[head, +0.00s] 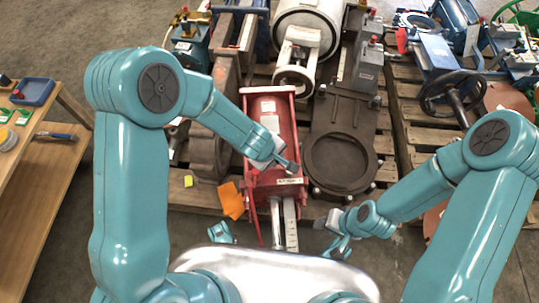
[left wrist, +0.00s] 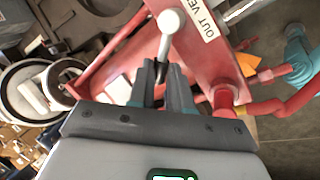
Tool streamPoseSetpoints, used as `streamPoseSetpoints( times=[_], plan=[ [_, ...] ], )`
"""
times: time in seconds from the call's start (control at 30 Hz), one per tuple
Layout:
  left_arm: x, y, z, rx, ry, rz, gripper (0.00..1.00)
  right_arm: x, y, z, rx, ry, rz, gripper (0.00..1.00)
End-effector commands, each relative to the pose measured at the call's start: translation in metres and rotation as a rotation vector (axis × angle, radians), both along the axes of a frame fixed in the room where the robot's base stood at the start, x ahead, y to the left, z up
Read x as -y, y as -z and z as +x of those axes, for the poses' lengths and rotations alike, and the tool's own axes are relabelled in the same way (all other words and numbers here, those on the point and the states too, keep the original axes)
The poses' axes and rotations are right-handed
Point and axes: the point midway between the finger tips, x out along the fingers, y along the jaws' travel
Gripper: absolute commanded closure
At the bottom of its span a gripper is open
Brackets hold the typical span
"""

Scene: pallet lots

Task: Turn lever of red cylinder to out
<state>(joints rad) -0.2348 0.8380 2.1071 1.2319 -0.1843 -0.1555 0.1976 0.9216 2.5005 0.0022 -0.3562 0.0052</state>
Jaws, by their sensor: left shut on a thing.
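The red cylinder (head: 270,118) lies on a pallet in the middle of the head view, with a rod and a pale scale strip at its near end. In the left wrist view, a lever with a white ball knob (left wrist: 171,21) stands up at its red end plate. My left gripper (head: 291,166) is at the near end of the cylinder. Its fingers (left wrist: 163,82) are shut around the lever's dark stem, below the knob. My right gripper (head: 338,238) is low, right of the rod, apart from the cylinder; its jaw gap is unclear.
A dark gate valve (head: 340,162) lies close on the right, and a brown housing (head: 207,150) on the left. An orange tag (head: 232,200) hangs near the cylinder's front left. A handwheel (head: 452,92) stands on the right pallet. A wooden bench (head: 38,185) is far left.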

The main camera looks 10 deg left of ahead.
Motion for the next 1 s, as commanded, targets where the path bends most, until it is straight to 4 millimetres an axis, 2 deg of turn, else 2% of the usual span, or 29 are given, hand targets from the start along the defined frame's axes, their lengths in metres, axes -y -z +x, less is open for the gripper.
streamPoseSetpoints(
  times=[0.63, 0.67, 0.7, 0.73, 1.0],
  plan=[
    [0.0063, 0.0009, 0.0007, -0.001, 0.001, 0.005, 1.00, -0.0004, -0.0015, -0.0003, -0.001, -0.001, 0.000, 0.57],
    [0.0063, 0.0009, 0.0007, -0.001, 0.001, 0.005, 0.75, -0.0004, -0.0015, -0.0003, -0.001, -0.001, 0.000, 0.57],
    [0.0063, 0.0008, 0.0006, -0.002, 0.001, 0.004, 0.62, -0.0004, -0.0015, -0.0003, -0.001, -0.001, 0.000, 0.57],
    [0.0062, 0.0008, 0.0005, -0.002, 0.001, 0.004, 0.56, -0.0004, -0.0015, -0.0003, -0.001, -0.001, 0.000, 0.57],
    [0.0053, -0.0003, 0.0003, 0.000, -0.001, 0.003, 0.56, -0.0004, -0.0020, -0.0004, -0.001, -0.001, 0.000, 0.57]
  ],
)
